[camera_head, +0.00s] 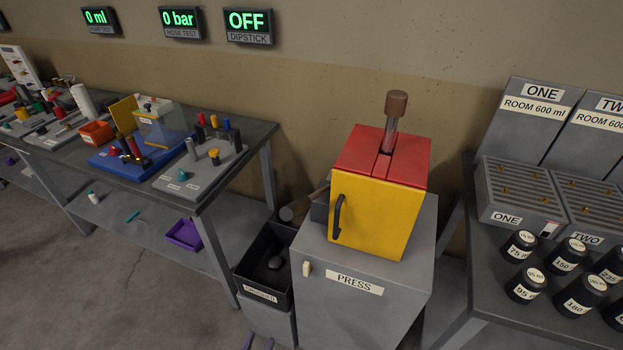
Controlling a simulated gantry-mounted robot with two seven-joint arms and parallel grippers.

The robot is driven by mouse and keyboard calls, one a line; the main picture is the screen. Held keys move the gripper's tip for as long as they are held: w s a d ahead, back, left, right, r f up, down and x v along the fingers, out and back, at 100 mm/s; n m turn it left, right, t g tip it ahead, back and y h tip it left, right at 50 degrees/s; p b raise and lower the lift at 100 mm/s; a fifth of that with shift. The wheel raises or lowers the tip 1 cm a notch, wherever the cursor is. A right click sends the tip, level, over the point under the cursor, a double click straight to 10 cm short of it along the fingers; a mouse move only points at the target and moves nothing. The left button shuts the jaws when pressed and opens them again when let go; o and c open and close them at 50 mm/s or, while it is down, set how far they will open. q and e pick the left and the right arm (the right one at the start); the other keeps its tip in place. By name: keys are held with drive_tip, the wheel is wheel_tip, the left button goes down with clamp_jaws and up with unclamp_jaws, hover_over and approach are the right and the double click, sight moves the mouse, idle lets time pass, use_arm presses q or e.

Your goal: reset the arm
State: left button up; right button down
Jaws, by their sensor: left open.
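Only the two fingertips of my left gripper (259,342) show, at the bottom edge just left of the press cabinet. They stand apart with nothing between them, in front of the grey bin stand. The rest of my left arm is outside the picture. My right arm and gripper are not in view. The press (362,285) is a grey cabinet with a yellow-doored box (375,218) on top. The box has a red slotted lid (362,152), and a brown-knobbed lever (393,118) stands up from the slot. The yellow door looks closed.
A dark bin (253,283) stands left of the press. A workbench (262,135) with trays and tools is at left, with a purple tray (186,234) on its lower shelf. At right, a table holds grey racks (520,192) and several black labelled drums (525,285). Floor is clear at lower left.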

use_arm(q)
drive_tip(key=s+a+r+n+g+y+p, duration=0.1)
drive_tip(key=s+a+r+g+y+p, duration=0.1)
drive_tip(key=s+a+g, duration=0.45)
drive_tip(key=s+a+r+g+y+p, duration=0.1)
drive_tip(key=s+a+r+g+y, duration=0.15)
drive_tip(key=s+g, duration=0.65)
wheel_tip(320, 180, up, 36)
drive_tip(key=t+p, duration=0.1)
drive_tip(key=p, duration=3.5)
drive_tip(key=shift+s+t, duration=0.35)
drive_tip(key=shift+s, duration=0.05)
drive_tip(key=shift+a, duration=0.1)
